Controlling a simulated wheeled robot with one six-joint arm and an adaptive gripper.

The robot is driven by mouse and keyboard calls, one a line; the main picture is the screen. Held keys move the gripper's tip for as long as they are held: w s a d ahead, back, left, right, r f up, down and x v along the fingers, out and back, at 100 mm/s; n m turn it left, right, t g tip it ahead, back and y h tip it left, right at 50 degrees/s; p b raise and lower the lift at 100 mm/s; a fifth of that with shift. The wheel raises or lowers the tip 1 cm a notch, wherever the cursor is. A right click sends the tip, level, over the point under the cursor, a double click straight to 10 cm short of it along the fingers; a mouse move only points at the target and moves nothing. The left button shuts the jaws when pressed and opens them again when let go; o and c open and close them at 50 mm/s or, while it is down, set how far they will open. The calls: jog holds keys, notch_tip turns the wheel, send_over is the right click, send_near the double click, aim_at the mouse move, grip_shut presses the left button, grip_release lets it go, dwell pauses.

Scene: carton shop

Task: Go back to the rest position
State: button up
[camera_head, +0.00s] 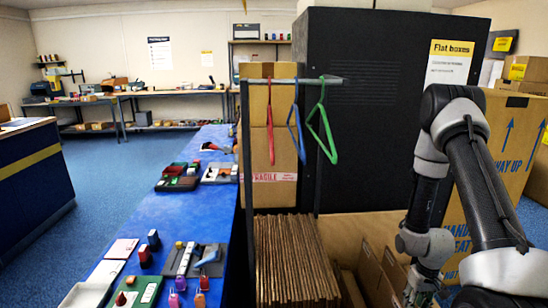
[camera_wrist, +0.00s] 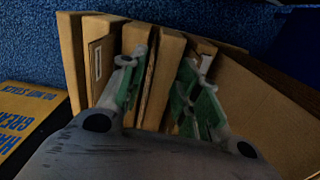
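My gripper (camera_head: 424,296) is low at the right in the head view, over the flat brown cartons beside the dark panel, and its end is cut off by the frame edge. In the wrist view my gripper's two green-padded fingers (camera_wrist: 165,75) are spread apart. Upright flat cartons (camera_wrist: 74,65) stand below and around the fingertips. A carton edge shows between the fingers; I cannot tell whether they touch it.
A tall dark panel (camera_head: 395,110) with a "Flat boxes" sign (camera_head: 450,62) stands behind my arm. A rail (camera_head: 295,80) with red, blue and green hangers is left of it. A blue-topped table (camera_head: 190,215) holds small items. Blue floor lies open at the left.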

jog(key=s+a+r+t, duration=0.1)
jog(key=s+a+r, duration=0.2)
jog(key=r, duration=1.3)
jog(key=s+a+r+t, duration=0.2)
jog(key=s+r, duration=0.6)
jog(key=r, duration=0.7)
jog(key=s+a+r+t, duration=0.1)
jog(key=s+a+r, duration=0.4)
jog(key=r, duration=1.1)
jog(key=shift+s+r+t, duration=0.35)
jog(key=shift+s+t, duration=0.05)
jog(key=shift+s, duration=0.1)
